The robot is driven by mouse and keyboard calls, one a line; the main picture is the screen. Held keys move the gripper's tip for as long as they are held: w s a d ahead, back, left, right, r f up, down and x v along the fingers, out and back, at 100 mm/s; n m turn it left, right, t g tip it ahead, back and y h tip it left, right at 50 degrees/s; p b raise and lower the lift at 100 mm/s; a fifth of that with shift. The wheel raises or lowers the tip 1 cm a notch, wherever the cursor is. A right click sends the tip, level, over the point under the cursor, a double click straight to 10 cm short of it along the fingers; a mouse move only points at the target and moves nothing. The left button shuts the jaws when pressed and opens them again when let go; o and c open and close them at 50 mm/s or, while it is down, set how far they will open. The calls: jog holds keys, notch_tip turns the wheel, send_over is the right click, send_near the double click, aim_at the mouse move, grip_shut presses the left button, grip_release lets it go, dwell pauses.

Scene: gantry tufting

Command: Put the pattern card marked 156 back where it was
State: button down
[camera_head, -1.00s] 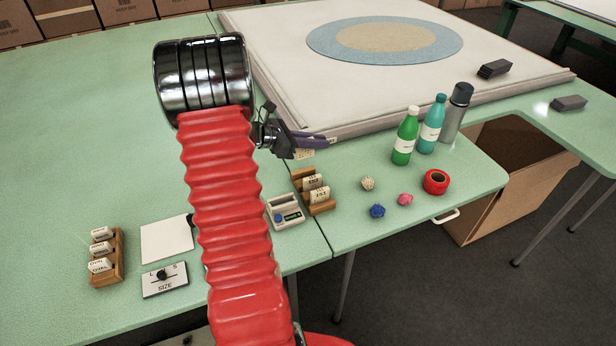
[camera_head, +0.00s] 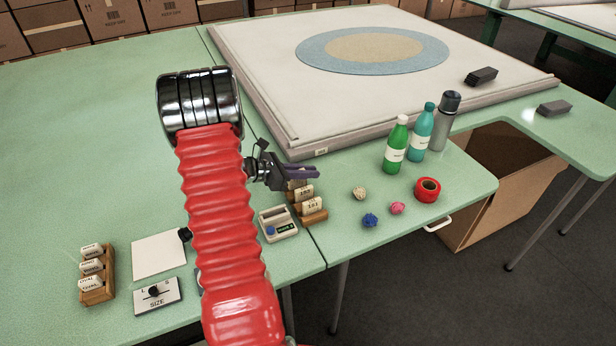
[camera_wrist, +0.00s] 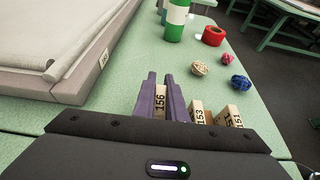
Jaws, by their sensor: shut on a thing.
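My gripper (camera_head: 304,172) has purple fingers and is shut on the pattern card marked 156 (camera_wrist: 160,101). The card also shows as a pale edge under the fingers in the head view (camera_head: 297,184). It is upright at the back end of a small wooden card rack (camera_head: 315,217), in line with the cards there. Cards marked 153 (camera_wrist: 199,113) and 151 (camera_wrist: 233,117) stand in the rack, to the right of my gripper in the wrist view. Whether card 156 touches the rack's slot is hidden by the fingers.
The tufting frame's edge (camera_head: 320,147) is behind. Another card rack (camera_head: 98,290) is far left.

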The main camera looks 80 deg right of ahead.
jog(key=shift+f, duration=1)
jog(key=c, duration=1.8)
grip_release()
jog(key=shift+f, duration=0.1)
jog(key=v, duration=1.2)
